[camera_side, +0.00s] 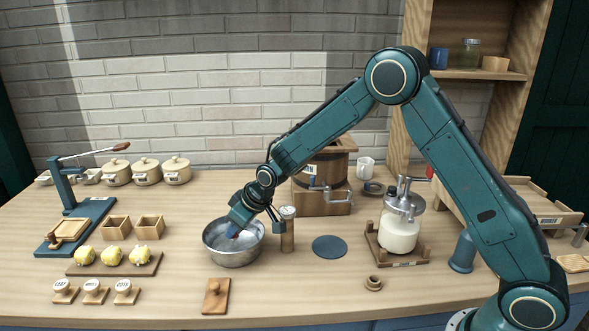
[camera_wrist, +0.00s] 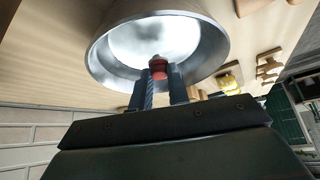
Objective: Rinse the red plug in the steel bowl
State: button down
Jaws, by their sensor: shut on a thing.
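The steel bowl (camera_side: 232,258) stands on the wooden worktop left of centre, with pale, glossy liquid inside. It also fills the upper part of the wrist view (camera_wrist: 216,48). My gripper (camera_side: 234,234) reaches down over the bowl from the upper right, its fingertips within the rim. In the wrist view, its two dark blue fingers (camera_wrist: 160,76) are shut on the red plug (camera_wrist: 158,69), which has a paler tip pointing into the bowl. The plug is mostly hidden in the side view. I cannot tell whether it touches the liquid.
A wooden cylinder with a dial (camera_side: 287,230) stands close right of the bowl. A wooden barrel with a crank (camera_side: 322,180) is behind it. Yellow lumps on a board (camera_side: 112,266) lie to the left. A wooden block with a knob (camera_side: 216,296) lies in front. A blue disc (camera_side: 329,247) lies right.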

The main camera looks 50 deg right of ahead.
jog(key=shift+f, duration=0.95)
jog(key=shift+w+a, duration=0.2)
jog(key=shift+s+d, duration=0.2)
jog(key=shift+d, duration=0.05)
dwell(0.9)
dwell(0.5)
jog(key=shift+r, duration=3.75)
jog(key=shift+r, duration=2)
